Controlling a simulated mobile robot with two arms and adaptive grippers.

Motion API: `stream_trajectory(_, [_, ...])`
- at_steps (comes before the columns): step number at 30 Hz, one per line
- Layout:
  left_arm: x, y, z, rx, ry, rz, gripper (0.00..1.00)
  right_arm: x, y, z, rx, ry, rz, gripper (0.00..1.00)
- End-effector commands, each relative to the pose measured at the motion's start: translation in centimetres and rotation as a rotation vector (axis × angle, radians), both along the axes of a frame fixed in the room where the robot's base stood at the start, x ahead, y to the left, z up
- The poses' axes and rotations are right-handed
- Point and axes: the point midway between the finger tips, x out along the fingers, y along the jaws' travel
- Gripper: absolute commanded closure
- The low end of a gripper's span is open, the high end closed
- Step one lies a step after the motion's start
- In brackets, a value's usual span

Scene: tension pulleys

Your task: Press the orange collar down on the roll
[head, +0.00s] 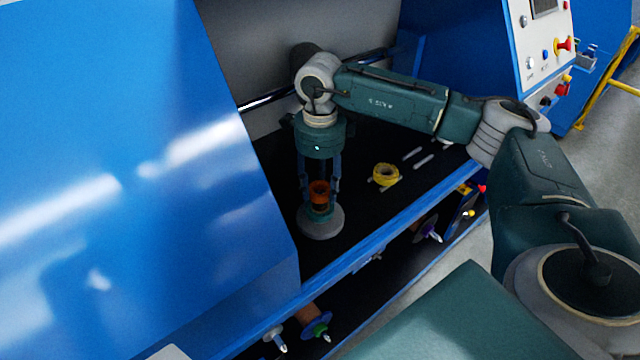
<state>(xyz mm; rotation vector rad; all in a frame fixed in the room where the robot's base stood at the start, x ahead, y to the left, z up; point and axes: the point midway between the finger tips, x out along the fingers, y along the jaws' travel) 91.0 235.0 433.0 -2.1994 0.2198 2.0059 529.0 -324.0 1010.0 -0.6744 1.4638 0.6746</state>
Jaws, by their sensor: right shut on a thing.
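The orange collar (319,189) is on the black bed of the machine, between the fingers of my right gripper (319,196). My right gripper points straight down and is shut on the orange collar. Below the collar a dark green part (320,212) shows, on a round grey base (321,226); this seems to be the roll, mostly hidden by the collar and fingers. I cannot tell how far the collar sits down on it. My left gripper is not in view.
A yellow ring (385,174) lies on the black bed to the right. A blue rail (385,235) edges the bed in front. A large blue cover (120,150) fills the left.

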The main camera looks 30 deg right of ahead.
Motion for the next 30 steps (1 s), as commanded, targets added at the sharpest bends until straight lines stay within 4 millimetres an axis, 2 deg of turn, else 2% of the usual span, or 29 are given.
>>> stream_trajectory(11, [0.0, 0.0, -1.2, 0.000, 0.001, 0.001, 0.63, 0.0, 0.0, -1.4, 0.000, 0.000, 0.000, 0.83])
stream_trajectory(30, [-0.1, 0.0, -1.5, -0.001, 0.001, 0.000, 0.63, 0.0, 0.0, -1.5, 0.001, -0.001, 0.000, 0.83])
